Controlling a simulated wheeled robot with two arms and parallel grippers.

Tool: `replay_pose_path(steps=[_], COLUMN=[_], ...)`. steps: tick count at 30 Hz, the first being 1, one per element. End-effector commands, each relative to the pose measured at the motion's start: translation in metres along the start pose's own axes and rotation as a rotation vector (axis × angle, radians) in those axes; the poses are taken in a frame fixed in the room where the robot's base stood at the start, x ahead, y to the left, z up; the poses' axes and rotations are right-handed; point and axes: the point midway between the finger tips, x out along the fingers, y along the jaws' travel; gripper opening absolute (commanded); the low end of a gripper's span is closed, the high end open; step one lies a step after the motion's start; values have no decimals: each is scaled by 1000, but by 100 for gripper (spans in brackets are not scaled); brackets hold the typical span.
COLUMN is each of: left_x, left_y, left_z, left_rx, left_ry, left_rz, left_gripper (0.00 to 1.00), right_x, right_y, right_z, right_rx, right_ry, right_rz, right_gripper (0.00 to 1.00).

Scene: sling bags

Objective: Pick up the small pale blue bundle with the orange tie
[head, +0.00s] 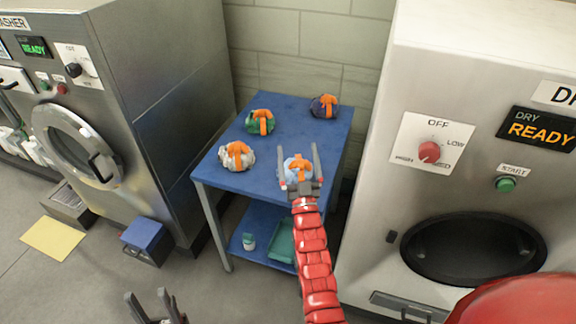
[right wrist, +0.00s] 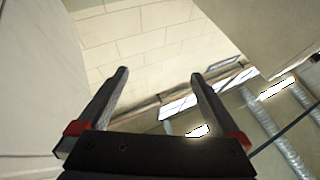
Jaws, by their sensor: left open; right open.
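The small pale blue bundle with the orange tie (head: 288,170) sits near the front right of the blue table (head: 262,187). My right gripper (head: 298,148), on the red arm, is open and overlaps the bundle in the head view, with one finger on each side of it. The gripper's palm hides the bundle's lower edge. The right wrist view shows the open fingers (right wrist: 158,75) with wall and ceiling behind them and no bundle, so I cannot tell their distance from it. My left gripper (head: 155,303) is open and empty at the bottom edge, low and left.
A white bundle (head: 238,157), a green one (head: 260,122) and a dark purple one (head: 324,106), all with orange ties, stand on the table. A washer (head: 165,100) is at left, a dryer (head: 390,215) close at right. The lower shelf holds a green tray (head: 281,240).

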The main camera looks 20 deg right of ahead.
Motion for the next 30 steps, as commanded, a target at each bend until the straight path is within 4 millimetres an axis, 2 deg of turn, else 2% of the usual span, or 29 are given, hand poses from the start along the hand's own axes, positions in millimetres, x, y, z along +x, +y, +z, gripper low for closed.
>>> replay_pose_path(steps=[1, 6, 9, 12, 16, 21, 27, 30], left_x=[8, 24, 34, 43, 55, 68, 76, 76], left_y=[0, -1, -2, -2, -3, -3, -4, -4], left_z=[-2, -4, -6, -7, -9, -12, -13, -13], left_rx=[0, 0, 0, 0, 0, 0, 0, 0], left_ry=[0, 0, 0, 0, 0, 0, 0, 0], left_rz=[0, 0, 0, 0, 0, 0, 0, 0], left_gripper=[50, 50, 50, 50, 50, 50, 50, 50], right_x=[24, 84, 105, 116, 114, 92, 62, 55], right_y=[3, 9, 11, 13, 16, 18, 20, 20], right_z=[3, 46, 62, 68, 60, 24, -16, -23], right_rx=[1, 7, 13, 17, 19, 13, 4, 2], right_ry=[-65, -407, -617, -823, -1093, -1418, -1657, -1703], right_rz=[12, 44, 55, 63, 69, 78, 89, 91], right_gripper=[100, 100, 100, 100, 100, 100, 100, 100])
